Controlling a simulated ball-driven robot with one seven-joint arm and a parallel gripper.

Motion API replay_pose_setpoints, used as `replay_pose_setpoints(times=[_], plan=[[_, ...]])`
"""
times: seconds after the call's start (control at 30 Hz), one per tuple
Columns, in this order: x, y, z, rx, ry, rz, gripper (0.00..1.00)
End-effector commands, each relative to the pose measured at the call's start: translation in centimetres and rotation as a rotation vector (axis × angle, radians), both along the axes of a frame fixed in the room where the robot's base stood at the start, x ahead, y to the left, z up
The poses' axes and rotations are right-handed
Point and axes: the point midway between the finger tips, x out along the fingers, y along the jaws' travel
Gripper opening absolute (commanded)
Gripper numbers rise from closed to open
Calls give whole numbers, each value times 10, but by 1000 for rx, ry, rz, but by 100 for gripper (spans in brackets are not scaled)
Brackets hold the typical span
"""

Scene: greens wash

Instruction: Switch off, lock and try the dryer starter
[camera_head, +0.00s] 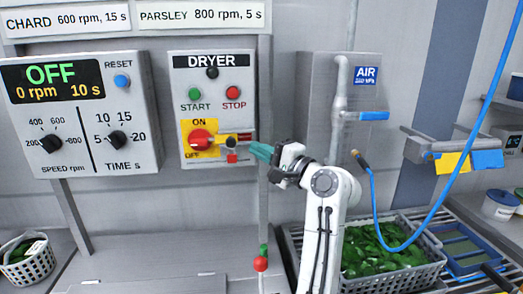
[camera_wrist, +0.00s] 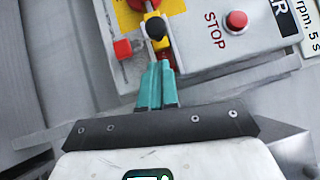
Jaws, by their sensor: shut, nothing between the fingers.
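The dryer starter (camera_head: 217,108) is a grey wall box labelled DRYER, with a green START button (camera_head: 194,107) and a red STOP button (camera_head: 232,93); STOP also shows in the wrist view (camera_wrist: 237,20). Its red rotary handle (camera_head: 200,140) sits on a yellow ON/OFF plate; I cannot tell its exact setting. A yellow and red piece extends right from it. A black knob (camera_wrist: 155,27) and a red square piece (camera_wrist: 122,49) are beside the plate. My gripper (camera_wrist: 159,66) has teal fingers shut and empty, tips just by the black knob; contact is unclear. No lock is clearly identifiable.
The left control panel (camera_head: 77,115) reads OFF, 0 rpm, 10 s. An air station (camera_head: 335,100) with a blue hose (camera_head: 455,185) stands right of my arm. Below are a basket of greens (camera_head: 395,280) and another basket (camera_head: 30,268) at left.

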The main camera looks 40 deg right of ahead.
Motion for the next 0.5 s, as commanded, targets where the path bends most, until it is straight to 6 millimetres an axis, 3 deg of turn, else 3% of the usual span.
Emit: replay_pose_setpoints(times=[0.07, 0.5], plan=[[2, -1, -2, 0, 0, -1, 0], [-62, -9, -11, -2, 0, -6, 0]])
